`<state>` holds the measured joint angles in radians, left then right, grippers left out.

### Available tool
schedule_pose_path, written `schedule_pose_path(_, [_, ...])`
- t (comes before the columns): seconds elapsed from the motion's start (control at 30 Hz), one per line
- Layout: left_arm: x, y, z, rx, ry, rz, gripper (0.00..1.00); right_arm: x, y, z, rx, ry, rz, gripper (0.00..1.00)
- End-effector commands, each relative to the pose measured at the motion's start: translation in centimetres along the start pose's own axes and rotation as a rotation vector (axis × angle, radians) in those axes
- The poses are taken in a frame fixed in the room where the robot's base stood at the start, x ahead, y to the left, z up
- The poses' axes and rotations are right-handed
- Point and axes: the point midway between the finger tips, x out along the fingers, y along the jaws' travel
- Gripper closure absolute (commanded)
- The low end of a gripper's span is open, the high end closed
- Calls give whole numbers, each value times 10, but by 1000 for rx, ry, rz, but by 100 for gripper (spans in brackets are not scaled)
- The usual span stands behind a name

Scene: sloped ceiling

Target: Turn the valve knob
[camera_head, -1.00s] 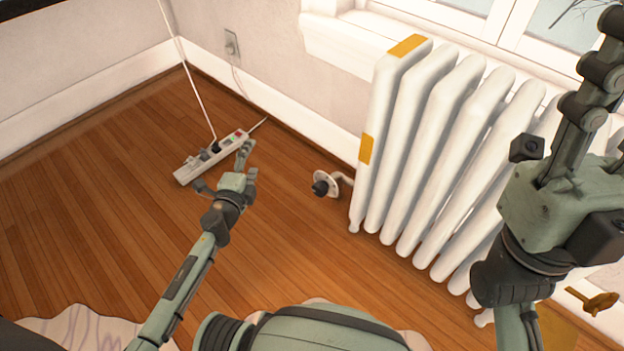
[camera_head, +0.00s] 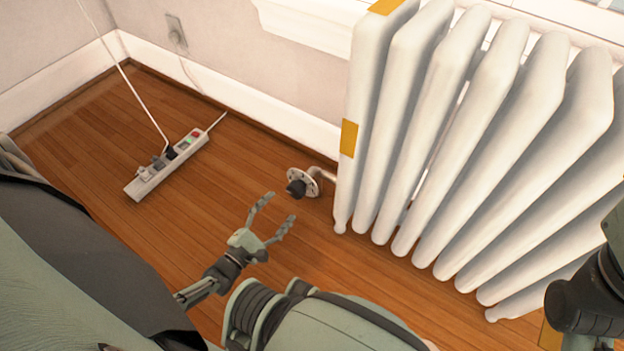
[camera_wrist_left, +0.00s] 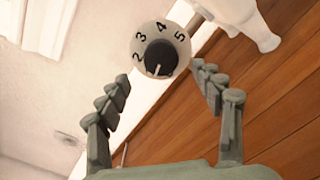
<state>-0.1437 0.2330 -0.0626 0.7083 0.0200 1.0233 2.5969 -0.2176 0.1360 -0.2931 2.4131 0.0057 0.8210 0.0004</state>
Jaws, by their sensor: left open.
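The valve knob (camera_head: 297,187) is a small dark knob on a pale round dial, on a pipe at the radiator's lower left. In the left wrist view the black knob (camera_wrist_left: 160,58) sits at the centre of a dial with numbers 2 to 5 showing. A white mark on it points toward the bottom. My left gripper (camera_head: 281,207) is open and empty, just short of the knob, fingers toward it. In the wrist view the knob shows between and beyond the fingertips (camera_wrist_left: 160,74). My right arm shows at the right edge; its fingers are out of frame.
The white radiator (camera_head: 430,130) stands close to the right of the knob. A power strip (camera_head: 165,165) with a cord lies on the wooden floor at left. A wall outlet (camera_head: 175,32) is behind. Floor left of the knob is clear.

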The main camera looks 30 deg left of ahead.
Motion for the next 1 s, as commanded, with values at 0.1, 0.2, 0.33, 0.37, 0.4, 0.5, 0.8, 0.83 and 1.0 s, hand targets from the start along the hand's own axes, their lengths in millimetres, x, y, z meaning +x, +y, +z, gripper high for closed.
schedule_pose_path(0.1, [6,-3,0,-21,4,4,34,0,0,0,-1,2,-3,60])
schedule_pose_path(0.2, [21,-3,0,-19,2,3,34,0,-1,1,-2,6,-9,60])
schedule_pose_path(0.33, [43,-4,0,-18,2,3,34,0,-1,1,-4,15,-20,60])
schedule_pose_path(0.37, [48,-4,0,-18,2,3,34,0,-1,1,-5,16,-22,60])
schedule_pose_path(0.4, [54,-3,0,-17,1,3,34,0,-2,2,-5,18,-25,60])
schedule_pose_path(0.5, [66,-4,0,-17,4,2,34,1,-2,2,-7,22,-33,60])
schedule_pose_path(0.8, [77,-3,1,-16,4,0,34,2,-2,3,-9,25,-40,60])
schedule_pose_path(0.83, [77,-3,1,-16,4,0,34,2,-2,3,-9,24,-40,60])
schedule_pose_path(1.0, [77,-3,1,-16,4,0,44,2,-2,3,-9,24,-40,60])
